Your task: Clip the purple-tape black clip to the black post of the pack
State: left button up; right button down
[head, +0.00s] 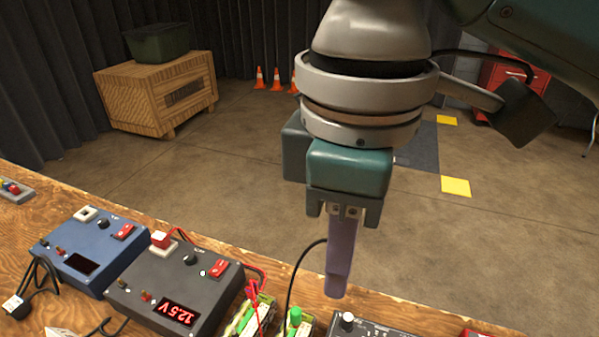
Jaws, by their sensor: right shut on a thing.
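My right gripper (345,212) points down over the bench and is shut on the purple-tape clip (340,262). The clip hangs nearly upright, and its purple lower end shows below the fingers. A black lead (298,272) curves beside it down to the bench. Below and to the left, a yellow-green pack (245,318) stands at the bottom edge with red leads at its top. Another green-topped piece (296,318) is just right of it. Both are cut off by the frame. I cannot make out the black post. The left gripper is out of view.
A dark box reading 12.5 V (215,290) and a blue box (92,250) stand on the wooden bench (40,215). A dark panel with a white knob (375,328) is at the bottom. A wooden crate (125,100) and orange cones (276,80) are on the floor behind.

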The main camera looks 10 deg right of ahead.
jog(key=w+a+n+b, duration=0.75)
jog(key=a+n, duration=0.45)
jog(key=n, duration=0.5)
notch_tip(320, 180, down, 14)
jog(key=b, duration=0.8)
jog(key=shift+w+r, duration=0.15)
jog(key=shift+w, duration=0.3)
jog(key=shift+d, duration=0.1)
